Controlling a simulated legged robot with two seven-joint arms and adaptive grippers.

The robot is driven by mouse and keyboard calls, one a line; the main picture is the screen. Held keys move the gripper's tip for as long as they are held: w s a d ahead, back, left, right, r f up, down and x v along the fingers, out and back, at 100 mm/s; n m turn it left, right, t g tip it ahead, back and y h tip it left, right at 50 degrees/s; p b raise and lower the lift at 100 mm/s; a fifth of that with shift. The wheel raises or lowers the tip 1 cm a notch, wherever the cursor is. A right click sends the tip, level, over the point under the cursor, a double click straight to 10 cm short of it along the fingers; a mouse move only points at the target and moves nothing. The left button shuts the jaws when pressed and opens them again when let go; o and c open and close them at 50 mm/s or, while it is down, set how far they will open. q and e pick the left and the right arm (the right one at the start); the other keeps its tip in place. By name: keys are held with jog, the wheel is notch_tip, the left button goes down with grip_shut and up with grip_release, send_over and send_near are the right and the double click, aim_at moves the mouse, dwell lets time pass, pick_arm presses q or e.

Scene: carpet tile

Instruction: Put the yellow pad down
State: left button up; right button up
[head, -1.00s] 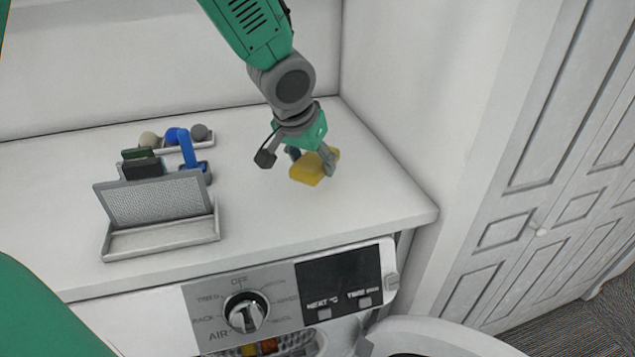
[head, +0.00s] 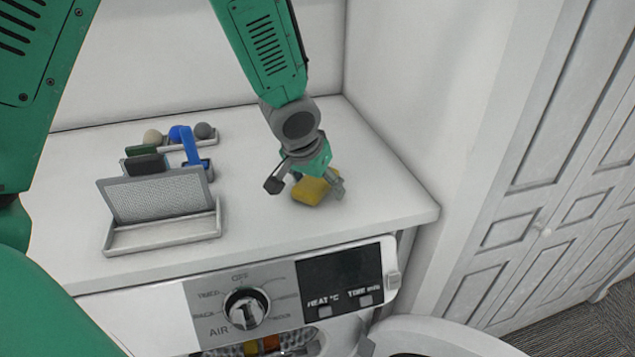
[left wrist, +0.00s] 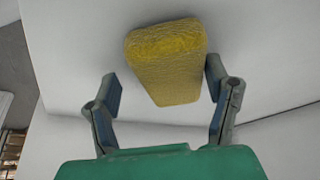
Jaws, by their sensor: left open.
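The yellow pad (head: 309,191) is on or just above the white dryer top, toward its right side; I cannot tell whether it touches. My left gripper (head: 306,187) is directly over it, pointing down, with its fingers apart. In the left wrist view the pad (left wrist: 165,60) lies between and beyond the two open fingertips (left wrist: 161,75). A gap shows on the left side of the pad, and the right finger is close to its edge. My right gripper is in neither view.
A grey mesh rack (head: 160,198) with a tray base stands on the left of the top. A wall bounds the right. The control panel (head: 245,308) faces front.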

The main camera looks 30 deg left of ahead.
pick_arm(q)
jog(key=shift+s+d+r, duration=0.1)
jog(key=shift+d+r, duration=0.1)
jog(key=shift+r, duration=0.2)
jog(key=v, duration=1.1)
jog(key=shift+p, duration=0.45)
jog(key=shift+s+a, duration=0.15)
jog(key=shift+a, duration=0.35)
